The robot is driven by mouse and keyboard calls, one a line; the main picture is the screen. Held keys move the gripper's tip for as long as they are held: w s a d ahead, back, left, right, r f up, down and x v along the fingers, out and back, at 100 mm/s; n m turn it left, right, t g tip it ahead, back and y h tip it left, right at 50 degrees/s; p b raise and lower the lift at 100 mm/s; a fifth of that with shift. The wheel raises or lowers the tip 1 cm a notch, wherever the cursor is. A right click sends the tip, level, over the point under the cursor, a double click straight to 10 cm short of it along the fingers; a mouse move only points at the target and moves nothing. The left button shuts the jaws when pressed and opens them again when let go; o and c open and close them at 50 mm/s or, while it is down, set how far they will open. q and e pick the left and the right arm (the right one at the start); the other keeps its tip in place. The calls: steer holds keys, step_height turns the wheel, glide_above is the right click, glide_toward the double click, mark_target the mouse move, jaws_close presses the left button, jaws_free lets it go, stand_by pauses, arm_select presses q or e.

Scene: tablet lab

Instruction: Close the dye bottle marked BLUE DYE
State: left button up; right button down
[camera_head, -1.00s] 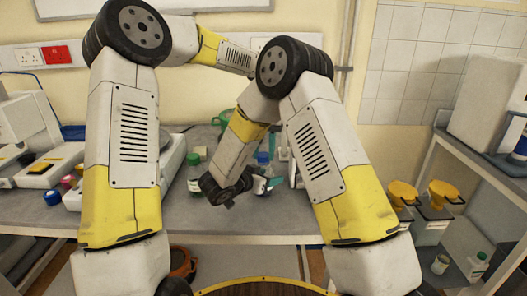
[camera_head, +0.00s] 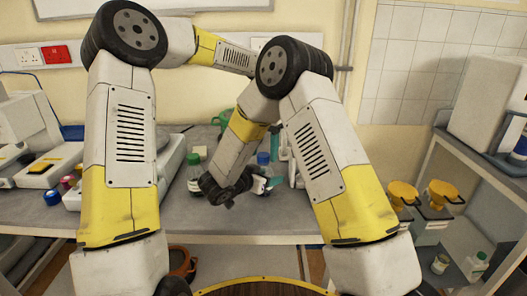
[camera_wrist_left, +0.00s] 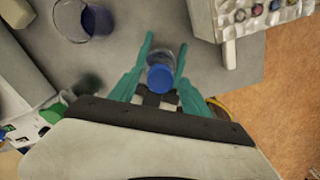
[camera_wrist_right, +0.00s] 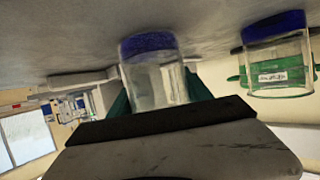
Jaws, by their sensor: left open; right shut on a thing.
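In the right wrist view, a clear bottle (camera_wrist_right: 150,75) with a blue end sits between the fingers of my right gripper (camera_wrist_right: 158,95), which is shut on it. A second clear, blue-ended bottle (camera_wrist_right: 279,60) stands to the right. Its label is too small to read. In the left wrist view, my left gripper (camera_wrist_left: 166,42) is open, its teal fingers on both sides of a clear container with a blue round end (camera_wrist_left: 160,77). A wider clear container with blue in it (camera_wrist_left: 97,22) stands apart. In the head view, a blue cap (camera_head: 263,158) shows, but my right arm hides much.
A white instrument (camera_head: 172,165) and green-capped bottles (camera_head: 194,158) stand left of my right gripper. Yellow-topped containers (camera_head: 403,192) stand on the right-hand shelf. The bench front (camera_head: 205,220) is clear.

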arm_select(q)
steer(key=shift+r, duration=2.15)
